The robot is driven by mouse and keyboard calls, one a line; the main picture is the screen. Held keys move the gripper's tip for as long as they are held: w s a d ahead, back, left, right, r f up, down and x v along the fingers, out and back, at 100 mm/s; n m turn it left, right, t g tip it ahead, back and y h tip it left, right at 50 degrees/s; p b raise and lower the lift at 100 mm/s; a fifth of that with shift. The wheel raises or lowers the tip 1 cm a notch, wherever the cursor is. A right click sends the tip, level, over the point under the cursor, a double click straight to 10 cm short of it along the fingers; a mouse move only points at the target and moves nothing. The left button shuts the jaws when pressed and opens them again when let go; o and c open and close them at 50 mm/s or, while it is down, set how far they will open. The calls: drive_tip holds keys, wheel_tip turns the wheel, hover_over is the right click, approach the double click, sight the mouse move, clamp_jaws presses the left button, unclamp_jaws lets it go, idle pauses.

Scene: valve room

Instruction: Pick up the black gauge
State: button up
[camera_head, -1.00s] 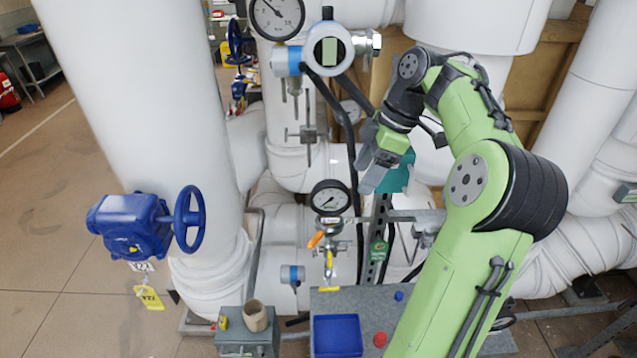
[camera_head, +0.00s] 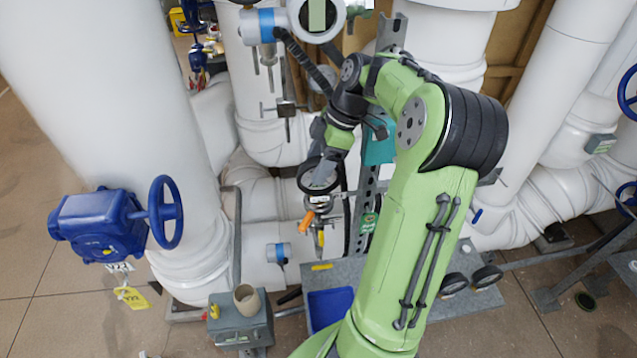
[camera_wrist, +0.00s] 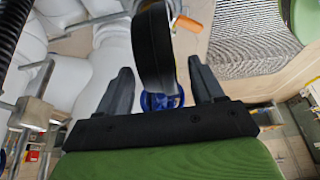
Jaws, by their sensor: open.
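The black gauge (camera_head: 302,180) is a round dial with a black rim, standing on a fitting with an orange handle (camera_head: 307,222). My gripper (camera_head: 325,172) is in front of it in the head view and covers much of its face. In the wrist view the gauge (camera_wrist: 153,48) appears edge-on as a dark curved band. It lies between the two spread fingers of my gripper (camera_wrist: 160,70), with visible gaps to both sides. The gripper is open. I cannot tell whether a finger touches the gauge.
A blue bin (camera_head: 328,308) sits on a grey bench (camera_head: 338,275) below the gauge. A grey box (camera_head: 240,325) with a beige cup (camera_head: 247,298) stands to its left. A blue valve (camera_head: 100,225) and thick white pipes flank the spot. A transmitter (camera_head: 318,15) hangs above.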

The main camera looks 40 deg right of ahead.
drive_tip(key=shift+x, duration=0.95)
drive_tip(key=c, duration=0.9)
drive_tip(key=shift+r, duration=0.1)
wheel_tip(320, 180, up, 4)
drive_tip(key=shift+a+f, duration=0.15)
drive_tip(key=shift+f, duration=0.05)
drive_tip(key=a, duration=0.6)
drive_tip(key=s+a+b, duration=0.1)
drive_tip(key=a, duration=0.4)
drive_tip(key=a+b, duration=0.1)
drive_tip(key=a, duration=0.5)
drive_tip(key=shift+s+a+f, duration=0.1)
drive_tip(key=shift+s+a, duration=0.15)
drive_tip(key=shift+a, duration=0.1)
